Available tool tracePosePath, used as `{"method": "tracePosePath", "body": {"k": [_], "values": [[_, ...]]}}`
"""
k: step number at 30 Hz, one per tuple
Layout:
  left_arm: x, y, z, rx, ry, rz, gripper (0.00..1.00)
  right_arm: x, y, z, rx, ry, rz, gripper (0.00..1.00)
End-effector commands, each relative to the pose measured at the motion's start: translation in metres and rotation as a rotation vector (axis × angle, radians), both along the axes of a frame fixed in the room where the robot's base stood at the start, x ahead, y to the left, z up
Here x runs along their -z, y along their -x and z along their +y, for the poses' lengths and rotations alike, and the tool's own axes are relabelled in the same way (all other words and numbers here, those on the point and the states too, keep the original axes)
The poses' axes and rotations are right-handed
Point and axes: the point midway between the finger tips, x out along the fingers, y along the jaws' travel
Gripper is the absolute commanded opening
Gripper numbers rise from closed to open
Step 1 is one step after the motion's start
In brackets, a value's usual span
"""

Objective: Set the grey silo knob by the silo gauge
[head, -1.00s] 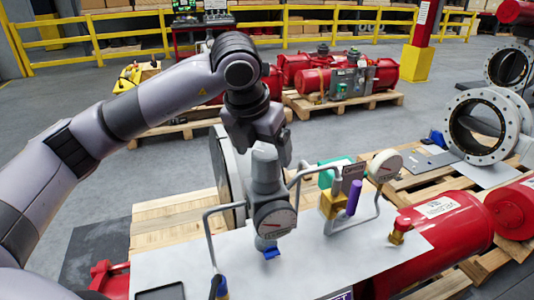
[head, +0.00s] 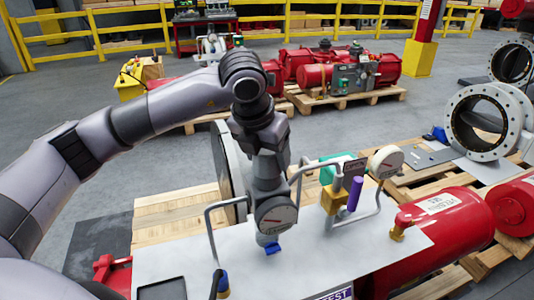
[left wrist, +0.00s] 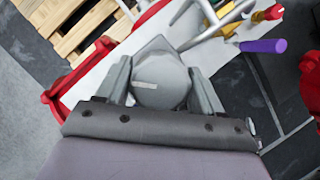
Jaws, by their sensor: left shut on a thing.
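The grey silo knob (left wrist: 160,72) shows in the left wrist view as a faceted grey cap with a pale line on its top. My left gripper (left wrist: 162,88) is shut on it, one finger on each side. In the head view my left gripper (head: 266,158) comes down from above onto the top of the grey regulator and mostly hides the knob. The silo gauge (head: 277,214), a round dial with a pale face and some red, sits on the regulator's front just below. Its reading is too small to tell. My right gripper is not in view.
Grey pipes (head: 213,232) rise on both sides of the regulator. A red tank (head: 447,222) lies at the right. The pale plate (head: 180,262) has clear room at left.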

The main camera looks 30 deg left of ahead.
Motion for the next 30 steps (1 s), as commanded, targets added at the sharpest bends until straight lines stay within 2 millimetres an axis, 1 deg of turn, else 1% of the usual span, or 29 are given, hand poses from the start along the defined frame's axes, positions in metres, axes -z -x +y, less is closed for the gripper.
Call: {"method": "tracePosePath", "body": {"k": [8, 15, 21, 30], "values": [[0.002, -0.001, 0.001, 0.128, 0.001, -0.004, 0.36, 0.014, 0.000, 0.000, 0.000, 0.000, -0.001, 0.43], [0.001, -0.001, 0.001, 0.336, 0.002, -0.003, 0.36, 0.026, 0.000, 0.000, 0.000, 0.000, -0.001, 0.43], [0.000, -0.001, 0.001, 0.525, 0.003, -0.004, 0.36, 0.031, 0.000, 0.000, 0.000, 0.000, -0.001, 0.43], [-0.002, -0.001, 0.000, 0.785, 0.003, -0.004, 0.36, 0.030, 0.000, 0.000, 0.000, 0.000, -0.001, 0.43]]}}
